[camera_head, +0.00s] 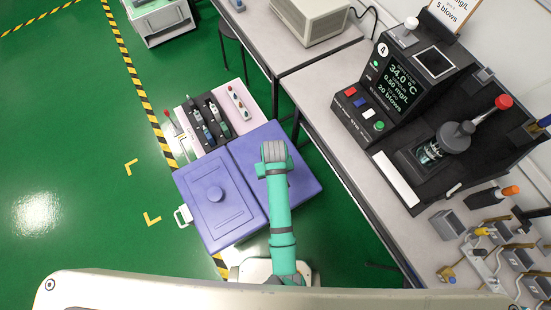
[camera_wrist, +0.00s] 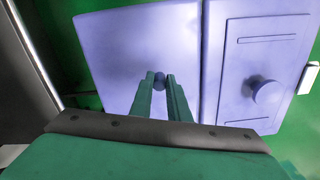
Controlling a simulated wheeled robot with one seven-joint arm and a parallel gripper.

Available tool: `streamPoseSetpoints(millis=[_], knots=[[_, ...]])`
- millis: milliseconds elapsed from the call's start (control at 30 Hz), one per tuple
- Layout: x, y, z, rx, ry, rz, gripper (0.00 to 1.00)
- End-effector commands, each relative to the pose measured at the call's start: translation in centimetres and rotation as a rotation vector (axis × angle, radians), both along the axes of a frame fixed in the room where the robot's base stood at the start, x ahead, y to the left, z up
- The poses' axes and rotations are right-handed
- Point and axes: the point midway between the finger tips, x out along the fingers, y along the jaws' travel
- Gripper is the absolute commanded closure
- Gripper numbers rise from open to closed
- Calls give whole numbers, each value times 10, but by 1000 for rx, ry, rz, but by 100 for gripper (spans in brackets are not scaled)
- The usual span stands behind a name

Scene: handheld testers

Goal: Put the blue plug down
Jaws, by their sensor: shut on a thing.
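The blue plug (camera_wrist: 159,77) shows as a small round blue-violet end between the fingertips in the wrist view. My gripper (camera_wrist: 160,86) has its two green fingers shut on it. Behind it is the plain violet top of a box (camera_wrist: 110,65), which also shows in the head view (camera_head: 308,180). I cannot tell whether the plug touches this surface or is held above it. In the head view, my wrist hides the fingers and the plug.
A second violet box (camera_head: 208,220) with a raised panel and round knob stands directly left. A pale tray (camera_head: 183,135) of handheld devices is beyond the boxes. A worktable (camera_head: 330,105) with a black test station (camera_head: 395,90) is on the right. Green floor is open at left.

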Motion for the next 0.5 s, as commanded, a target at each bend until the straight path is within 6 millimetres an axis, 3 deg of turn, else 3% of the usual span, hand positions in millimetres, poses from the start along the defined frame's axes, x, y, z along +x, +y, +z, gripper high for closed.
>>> streamPoseSetpoints(millis=[333, 500], knots=[[22, 3, -27, 1, 1, -1, 100], [20, 3, -50, -1, 2, 0, 100]])
